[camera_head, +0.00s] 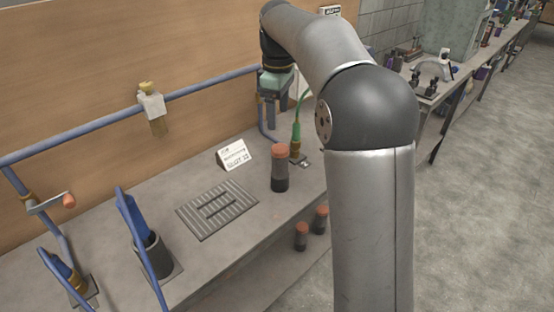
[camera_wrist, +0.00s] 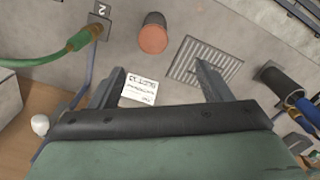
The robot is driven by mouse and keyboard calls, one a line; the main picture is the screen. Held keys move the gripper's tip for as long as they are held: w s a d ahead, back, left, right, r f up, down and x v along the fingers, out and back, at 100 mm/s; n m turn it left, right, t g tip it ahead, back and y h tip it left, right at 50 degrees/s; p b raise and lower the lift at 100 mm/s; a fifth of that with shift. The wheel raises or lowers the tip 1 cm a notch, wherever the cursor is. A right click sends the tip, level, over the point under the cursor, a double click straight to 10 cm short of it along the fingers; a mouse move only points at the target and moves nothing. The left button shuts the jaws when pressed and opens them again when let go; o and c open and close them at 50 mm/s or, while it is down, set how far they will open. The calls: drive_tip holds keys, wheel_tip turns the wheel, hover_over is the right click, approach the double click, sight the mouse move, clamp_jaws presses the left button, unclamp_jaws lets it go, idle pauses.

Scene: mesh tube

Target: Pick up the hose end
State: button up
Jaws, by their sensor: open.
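A green hose (camera_head: 296,125) ends in a brass fitting (camera_head: 295,149) on a small plate on the bench; the hose also shows in the wrist view (camera_wrist: 45,58). A blue hose (camera_head: 133,213) stands in a dark cup (camera_head: 152,258) at the front left. Another blue hose end (camera_head: 60,270) is at the lower left corner. I cannot tell which one the task means. My gripper (camera_head: 268,122) is open and empty, pointing down above the back of the bench, left of the green hose. In the wrist view, its spread fingers (camera_wrist: 160,82) frame a white card.
The white card (camera_head: 234,155), a red-topped dark cylinder (camera_head: 280,168) and a slotted drain plate (camera_head: 217,208) are on the bench. A blue pipe (camera_head: 105,121) runs along the wooden back wall. Two more red-topped cylinders (camera_head: 301,236) stand below the bench.

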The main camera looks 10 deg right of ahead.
sight(278, 148)
drive_tip(key=f, duration=0.7)
drive_tip(key=w+f, duration=0.1)
drive_tip(key=f, duration=0.3)
drive_tip(key=shift+d+f, duration=0.15)
drive_tip(key=shift+f, duration=0.05)
drive_tip(key=shift+s+d+f+p, duration=0.15)
drive_tip(key=shift+f+p, duration=0.1)
drive_tip(key=shift+f, duration=1.15)
drive_tip(key=shift+w+d+f+p, duration=0.15)
drive_tip(key=shift+f+p, duration=0.1)
drive_tip(key=shift+f, duration=1.15)
drive_tip(key=shift+s, duration=0.1)
drive_tip(key=c, duration=1.1)
